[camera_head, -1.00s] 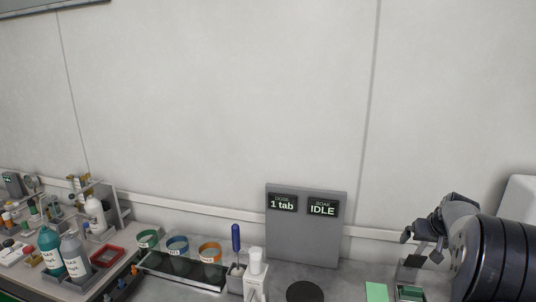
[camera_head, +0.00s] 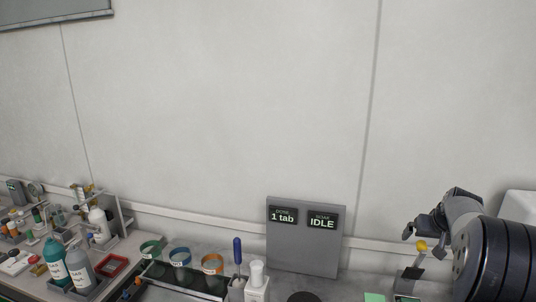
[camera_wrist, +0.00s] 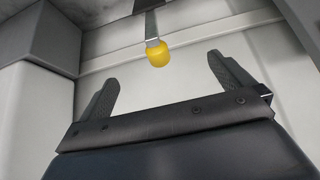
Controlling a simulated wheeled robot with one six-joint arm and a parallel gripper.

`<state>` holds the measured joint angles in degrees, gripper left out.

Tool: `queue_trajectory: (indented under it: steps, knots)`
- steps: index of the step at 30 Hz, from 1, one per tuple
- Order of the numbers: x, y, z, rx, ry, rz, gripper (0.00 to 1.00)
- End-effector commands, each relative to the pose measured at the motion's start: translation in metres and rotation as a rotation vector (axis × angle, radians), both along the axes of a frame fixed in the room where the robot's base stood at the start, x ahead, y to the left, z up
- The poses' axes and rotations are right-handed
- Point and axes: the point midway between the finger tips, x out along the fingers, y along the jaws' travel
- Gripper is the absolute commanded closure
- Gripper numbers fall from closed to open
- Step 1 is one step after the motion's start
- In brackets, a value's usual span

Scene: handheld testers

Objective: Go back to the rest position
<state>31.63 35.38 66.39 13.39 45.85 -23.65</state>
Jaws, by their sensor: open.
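My gripper (camera_head: 424,243) is at the right of the head view, above the back of the bench. Its two dark fingers stand apart, open and empty, in the wrist view (camera_wrist: 161,68). A yellow knob (camera_head: 421,246) on a flat metal lever shows between the fingers in the head view. In the wrist view the yellow knob (camera_wrist: 158,54) hangs at the end of the metal strip (camera_wrist: 154,24), with clear space to both fingers.
A grey board (camera_head: 302,250) reading "1 tab" and "IDLE" stands left of my gripper.

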Motion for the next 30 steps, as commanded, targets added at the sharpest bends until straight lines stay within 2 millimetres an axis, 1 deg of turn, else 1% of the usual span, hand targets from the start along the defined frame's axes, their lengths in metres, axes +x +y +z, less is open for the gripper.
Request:
queue_trajectory:
  steps: [1, 2, 4, 18, 20, 30]
  knots:
    - [0.0, 0.0, 0.013, -0.001, -0.001, -0.001, 0.0]
    - [0.0, 0.0, 0.017, -0.001, -0.001, -0.001, 0.0]
    - [0.0, 0.0, -0.003, 0.001, 0.003, -0.001, 0.0]
    - [-0.001, 0.0, -0.068, 0.0, 0.001, 0.0, 0.0]
    - [-0.009, 0.002, -0.068, -0.001, -0.002, -0.001, 0.0]
    - [-0.044, 0.011, -0.087, -0.001, -0.001, -0.001, 0.0]
